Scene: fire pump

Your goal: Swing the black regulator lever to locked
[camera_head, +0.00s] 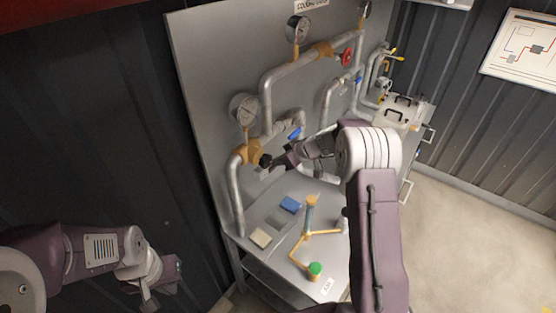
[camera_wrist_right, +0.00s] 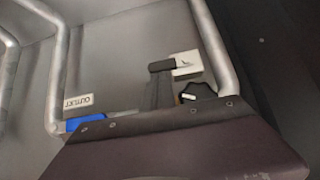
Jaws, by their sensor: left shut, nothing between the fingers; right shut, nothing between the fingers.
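The black regulator lever (camera_head: 265,160) sits on the yellow valve body (camera_head: 250,151) on the left pipe run. In the right wrist view it shows as a dark knob-like piece (camera_wrist_right: 201,94) with a white mark, partly hidden below by my gripper body. My right gripper (camera_head: 279,161) is shut and empty, just right of the lever; its fingers show in the wrist view (camera_wrist_right: 160,68), beside a pale block (camera_wrist_right: 187,66). I cannot tell whether they touch the lever or block. My left gripper (camera_head: 149,292) is low at the left, shut, far from the lever.
Pipes, gauges (camera_head: 244,109) and a blue handle (camera_head: 295,133) crowd the panel near my right gripper. Open floor (camera_head: 470,225) lies at the right.

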